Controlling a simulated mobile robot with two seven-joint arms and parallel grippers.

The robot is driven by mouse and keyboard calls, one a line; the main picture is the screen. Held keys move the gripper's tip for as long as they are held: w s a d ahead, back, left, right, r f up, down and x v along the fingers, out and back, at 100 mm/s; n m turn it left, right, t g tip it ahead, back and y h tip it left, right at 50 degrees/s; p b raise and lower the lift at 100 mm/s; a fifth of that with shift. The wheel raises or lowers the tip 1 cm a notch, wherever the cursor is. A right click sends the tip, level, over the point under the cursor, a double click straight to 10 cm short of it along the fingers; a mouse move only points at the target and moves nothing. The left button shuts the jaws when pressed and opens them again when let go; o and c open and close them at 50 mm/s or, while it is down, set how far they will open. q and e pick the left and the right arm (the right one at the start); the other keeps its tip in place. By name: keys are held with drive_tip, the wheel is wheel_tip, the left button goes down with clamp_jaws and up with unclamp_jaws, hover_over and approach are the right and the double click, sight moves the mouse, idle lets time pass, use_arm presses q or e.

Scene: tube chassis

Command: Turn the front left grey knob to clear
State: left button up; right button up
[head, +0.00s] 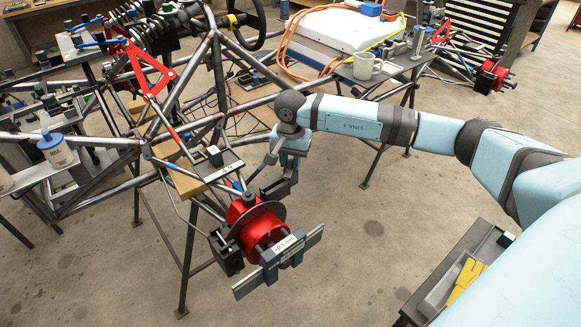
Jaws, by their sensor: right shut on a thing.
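My right arm (350,118) reaches in from the right over the tube chassis (150,178). Its gripper (270,188) points down at the chassis corner, just above and behind the red hub (265,227). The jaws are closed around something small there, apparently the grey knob. The knob itself is mostly hidden by the fingers, so I cannot tell which way it is turned. My left gripper is not in view.
A labelled grey clamp bar (288,253) crosses the hub's front. A small plate with a dark block (214,154) lies just left of my gripper. Open floor (370,235) lies right of the hub.

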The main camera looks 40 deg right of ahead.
drive_tip(key=shift+d+f+n+b, duration=0.1)
drive_tip(key=shift+f+n+b, duration=0.05)
drive_tip(key=shift+n+b, duration=0.65)
drive_tip(key=n+b, duration=0.3)
drive_tip(key=n, duration=0.1)
drive_tip(key=shift+n, duration=0.4)
drive_tip(key=n+b, duration=0.1)
drive_tip(key=n, duration=0.2)
drive_tip(key=shift+b, duration=0.4)
drive_tip(key=shift+n, duration=0.7)
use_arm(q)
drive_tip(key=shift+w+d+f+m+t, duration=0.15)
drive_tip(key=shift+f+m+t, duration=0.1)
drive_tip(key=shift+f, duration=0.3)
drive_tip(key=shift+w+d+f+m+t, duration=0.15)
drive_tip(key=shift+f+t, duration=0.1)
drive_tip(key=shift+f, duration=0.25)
use_arm(e)
drive_tip(key=shift+r, duration=0.2)
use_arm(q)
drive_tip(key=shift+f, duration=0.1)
use_arm(e)
drive_tip(key=o, duration=0.9)
